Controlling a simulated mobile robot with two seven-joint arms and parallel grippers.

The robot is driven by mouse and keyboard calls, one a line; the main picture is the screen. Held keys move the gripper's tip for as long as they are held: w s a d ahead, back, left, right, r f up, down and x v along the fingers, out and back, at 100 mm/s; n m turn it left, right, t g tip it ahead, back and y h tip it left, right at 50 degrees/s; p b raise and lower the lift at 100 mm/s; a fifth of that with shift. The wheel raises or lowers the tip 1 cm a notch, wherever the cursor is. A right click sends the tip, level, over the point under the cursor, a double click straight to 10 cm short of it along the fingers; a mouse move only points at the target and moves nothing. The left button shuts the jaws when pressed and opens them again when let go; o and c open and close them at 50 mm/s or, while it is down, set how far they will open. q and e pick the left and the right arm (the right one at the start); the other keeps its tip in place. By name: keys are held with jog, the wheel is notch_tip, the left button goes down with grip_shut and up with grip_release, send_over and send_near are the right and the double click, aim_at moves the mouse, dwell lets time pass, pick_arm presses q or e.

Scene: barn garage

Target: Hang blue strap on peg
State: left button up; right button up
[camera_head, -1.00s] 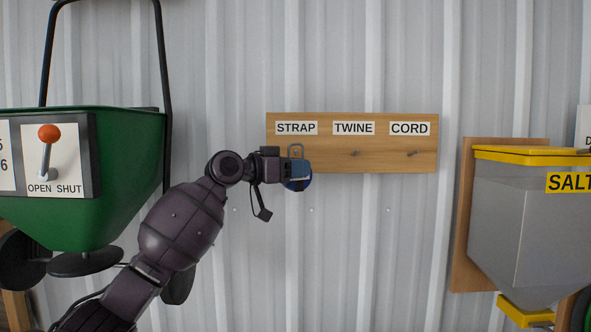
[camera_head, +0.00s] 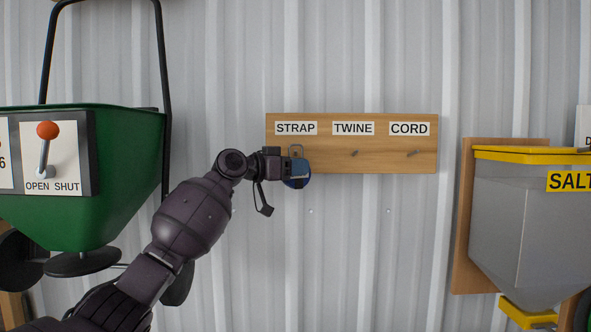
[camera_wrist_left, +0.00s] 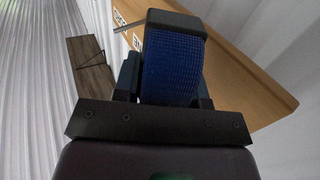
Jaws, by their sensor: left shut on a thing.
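My left gripper (camera_head: 296,167) is at the left end of the wooden peg board (camera_head: 330,167), just under the STRAP label (camera_head: 296,128). It is shut on the blue strap (camera_head: 298,183), a rolled band with a wire loop (camera_head: 296,149) standing up above the fingers. The blue webbing (camera_wrist_left: 174,65) fills the middle of the left wrist view, between the fingers. The STRAP peg is hidden behind the gripper and strap, so I cannot tell whether the loop is around it. The TWINE peg (camera_head: 354,153) and CORD peg (camera_head: 413,153) are bare. My right gripper is out of view.
A green spreader (camera_head: 120,180) with an orange-knobbed lever (camera_head: 47,131) stands at the left. A grey salt bin (camera_head: 520,220) with a yellow lid is at the right. The corrugated wall below the board is clear.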

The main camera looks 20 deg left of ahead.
pick_arm(q)
jog(key=shift+w+a+f, duration=0.1)
jog(key=shift+w+a, duration=0.05)
jog(key=shift+w, duration=0.5)
jog(key=shift+w+a+f+b, duration=0.3)
jog(key=shift+w+f+b, duration=0.2)
jog(key=shift+w+b, duration=0.3)
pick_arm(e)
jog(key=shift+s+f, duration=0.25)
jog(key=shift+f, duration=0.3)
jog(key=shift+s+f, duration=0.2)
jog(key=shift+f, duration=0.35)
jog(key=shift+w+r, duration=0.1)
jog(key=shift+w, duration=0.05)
